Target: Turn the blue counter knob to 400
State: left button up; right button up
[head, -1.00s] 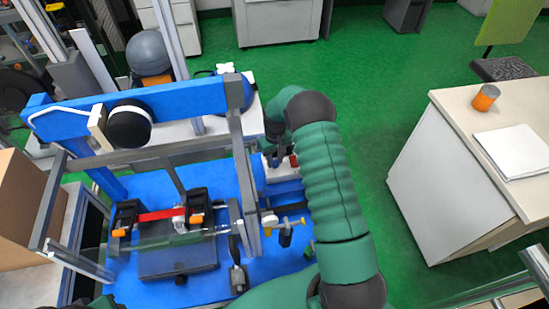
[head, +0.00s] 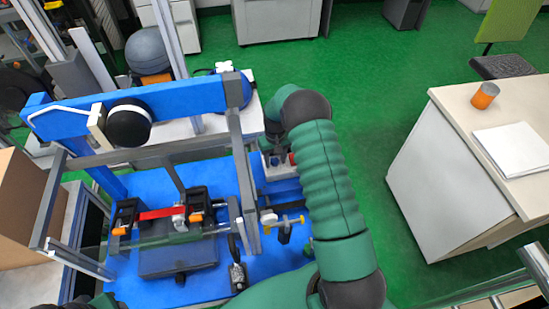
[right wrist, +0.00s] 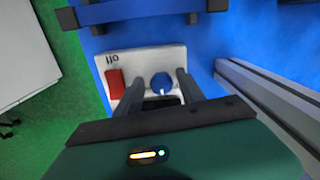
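The blue counter knob (right wrist: 162,83) has a short white mark and sits on a white counter box (right wrist: 142,62) in the right wrist view. My right gripper (right wrist: 160,76) is open, with one dark finger on each side of the knob; small gaps seem to show, and I cannot tell if either finger touches it. A dark panel, perhaps a display, lies just below the knob and is partly hidden; no number is readable. In the head view the box (head: 284,172) is partly hidden by my right arm. My left gripper is not visible.
A red switch (right wrist: 115,83) is beside the knob, near the "off" label. The drop tower's blue-and-grey frame (head: 237,140) rises left of my right arm. A black clamp stage with a red bar (head: 162,213) is on the blue base. A desk (head: 455,112) stands at right, with green floor between.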

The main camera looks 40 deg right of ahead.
aim_at(275, 160)
jog(key=shift+o, duration=0.2)
jog(key=shift+w+d+r, duration=0.1)
jog(key=shift+w+r, duration=0.05)
jog(key=shift+r, duration=0.1)
jog(key=shift+w+r, duration=0.1)
jog(key=shift+r, duration=0.3)
notch_tip(275, 160, up, 16)
jog(key=p, duration=0.1)
jog(key=shift+f, duration=0.2)
jog(key=shift+f, duration=0.1)
